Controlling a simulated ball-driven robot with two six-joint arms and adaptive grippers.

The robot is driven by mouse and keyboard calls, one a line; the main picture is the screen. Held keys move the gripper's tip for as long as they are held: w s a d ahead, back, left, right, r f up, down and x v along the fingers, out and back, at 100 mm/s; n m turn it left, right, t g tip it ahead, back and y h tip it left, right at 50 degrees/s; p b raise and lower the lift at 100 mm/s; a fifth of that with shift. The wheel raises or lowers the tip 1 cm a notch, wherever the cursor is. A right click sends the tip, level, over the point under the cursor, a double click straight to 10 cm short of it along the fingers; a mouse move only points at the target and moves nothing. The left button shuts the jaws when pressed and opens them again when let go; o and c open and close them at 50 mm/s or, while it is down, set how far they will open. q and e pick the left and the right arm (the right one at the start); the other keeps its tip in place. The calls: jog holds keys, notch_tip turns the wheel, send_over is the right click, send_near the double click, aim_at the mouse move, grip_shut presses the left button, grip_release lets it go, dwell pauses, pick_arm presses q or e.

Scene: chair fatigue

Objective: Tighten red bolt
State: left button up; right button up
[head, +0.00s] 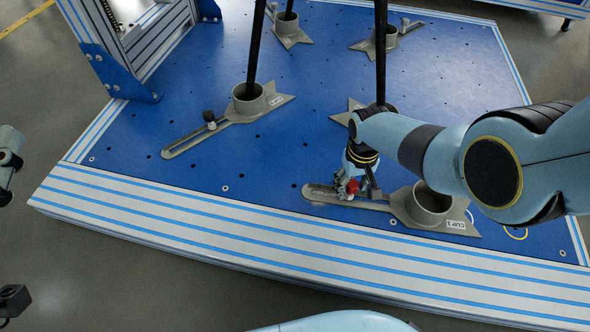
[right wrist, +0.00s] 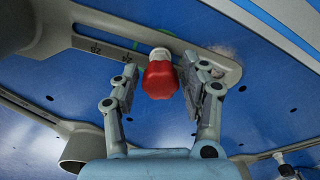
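The red bolt (right wrist: 160,79) has a lobed red head on a pale collar, at the slotted grey arm (right wrist: 120,50) of a cup clamp. In the head view the red bolt (head: 352,185) shows partly behind my right gripper (head: 356,187), near the platform's front edge. In the right wrist view my right gripper (right wrist: 162,88) is open. Its two fingers stand on either side of the red head, with a visible gap on each side; the right finger looks closer. My left gripper's fingers are not seen; only pale and black parts show at the left edge.
The clamp's grey cup (head: 432,205) stands right of the bolt, under my right arm. Another clamp (head: 240,105) with a black bolt (head: 209,117) lies further left, a black leg in its cup. More clamps stand behind. The blue platform (head: 130,140) is clear at front left.

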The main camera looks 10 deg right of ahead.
grip_shut()
jog(key=m, duration=0.3)
jog(key=shift+m, duration=0.3)
jog(key=m, duration=0.4)
dwell(0.4)
jog(key=shift+m, duration=0.3)
jog(key=m, duration=0.3)
jog(key=shift+m, duration=0.4)
